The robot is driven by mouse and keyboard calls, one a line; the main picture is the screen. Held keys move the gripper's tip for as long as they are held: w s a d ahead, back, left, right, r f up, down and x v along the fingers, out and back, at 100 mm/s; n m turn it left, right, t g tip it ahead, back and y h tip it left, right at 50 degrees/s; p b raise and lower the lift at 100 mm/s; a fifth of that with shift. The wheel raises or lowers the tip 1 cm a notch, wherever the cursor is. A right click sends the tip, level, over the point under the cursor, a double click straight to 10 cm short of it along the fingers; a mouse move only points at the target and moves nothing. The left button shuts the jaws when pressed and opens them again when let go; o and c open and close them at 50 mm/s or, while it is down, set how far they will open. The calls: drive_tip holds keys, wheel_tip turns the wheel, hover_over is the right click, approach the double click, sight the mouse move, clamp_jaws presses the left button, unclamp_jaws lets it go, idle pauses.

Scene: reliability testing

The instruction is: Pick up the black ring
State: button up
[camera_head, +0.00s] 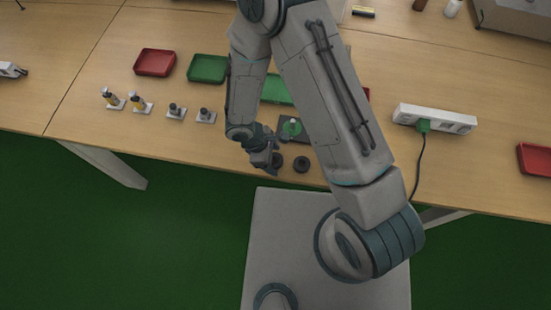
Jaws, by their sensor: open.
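Two small dark round pieces lie near the front edge of the wooden table. One black ring (302,164) lies in clear view just right of my gripper. The other dark round piece (277,161) is right beside my gripper and partly covered by it. My gripper (271,170) points down at the table's front edge, at the left of these pieces. It is open; its fingers are small and partly hidden, and I see nothing held. I cannot tell whether it touches the nearer piece.
A dark plate with a green round part (291,127) lies behind the rings, partly hidden by my arm. Several small posts on white bases (205,116) stand left. Red (155,62) and green (207,68) trays lie behind. A white power strip (435,118) with a green plug is right.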

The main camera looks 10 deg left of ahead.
drive_tip(key=c, duration=1.1)
drive_tip(key=shift+o, duration=0.2)
